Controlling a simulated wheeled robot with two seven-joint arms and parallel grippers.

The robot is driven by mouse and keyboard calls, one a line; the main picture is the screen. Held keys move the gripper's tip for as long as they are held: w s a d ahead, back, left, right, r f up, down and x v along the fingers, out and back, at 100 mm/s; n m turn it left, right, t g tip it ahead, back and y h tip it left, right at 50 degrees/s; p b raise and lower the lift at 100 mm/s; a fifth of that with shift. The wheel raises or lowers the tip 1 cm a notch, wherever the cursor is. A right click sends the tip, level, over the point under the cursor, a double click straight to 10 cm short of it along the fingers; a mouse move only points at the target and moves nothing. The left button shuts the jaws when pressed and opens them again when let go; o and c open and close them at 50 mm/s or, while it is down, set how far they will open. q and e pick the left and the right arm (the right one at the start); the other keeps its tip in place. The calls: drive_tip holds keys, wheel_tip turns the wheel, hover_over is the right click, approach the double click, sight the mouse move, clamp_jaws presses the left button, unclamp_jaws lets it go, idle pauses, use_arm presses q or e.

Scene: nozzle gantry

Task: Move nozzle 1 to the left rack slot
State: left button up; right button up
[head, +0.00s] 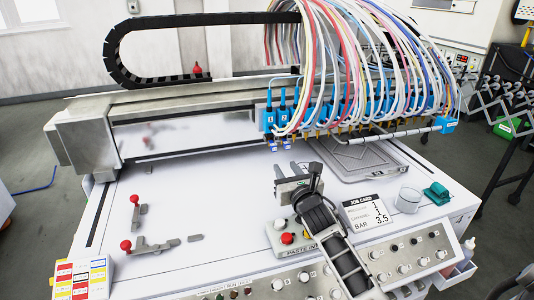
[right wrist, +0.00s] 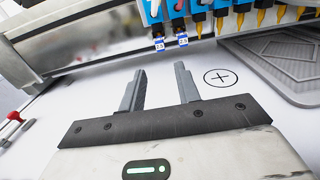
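Nozzle 1 (head: 269,119) is a blue block with a white number, at the left end of the row of blue nozzles on the gantry. It also seems to show at the top of the right wrist view (right wrist: 153,13), with a small blue-and-white tag below it. A second blue nozzle (head: 282,117) hangs close on its right. My right gripper (head: 299,167) is below and in front of these two, over the white table. In the right wrist view its two grey fingers (right wrist: 160,72) stand apart with nothing between them. I cannot make out the left rack slot. My left gripper is not in view.
Coloured hoses (head: 345,50) arch above the nozzle row. A grey patterned tray (head: 360,163) lies right of my gripper. A job card (head: 365,212), white cup (head: 408,200) and red-knobbed clamps (head: 137,212) are on the table. The table's left middle is mostly clear.

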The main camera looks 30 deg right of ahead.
sight(275, 149)
drive_tip(key=b+x, duration=0.5)
drive_tip(key=x, duration=0.3)
drive_tip(key=shift+s+r+b, duration=0.1)
drive_tip(key=shift+b, duration=0.25)
drive_tip(key=shift+b+x, duration=0.45)
drive_tip(key=shift+x, duration=0.4)
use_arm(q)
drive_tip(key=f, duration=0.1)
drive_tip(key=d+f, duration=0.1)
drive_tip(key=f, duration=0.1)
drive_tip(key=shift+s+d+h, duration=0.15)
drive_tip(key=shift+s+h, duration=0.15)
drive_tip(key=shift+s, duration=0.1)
use_arm(e)
drive_tip(key=shift+r, duration=0.1)
clamp_jaws()
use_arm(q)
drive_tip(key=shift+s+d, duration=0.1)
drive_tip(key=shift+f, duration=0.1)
use_arm(e)
drive_tip(key=shift+r, duration=0.1)
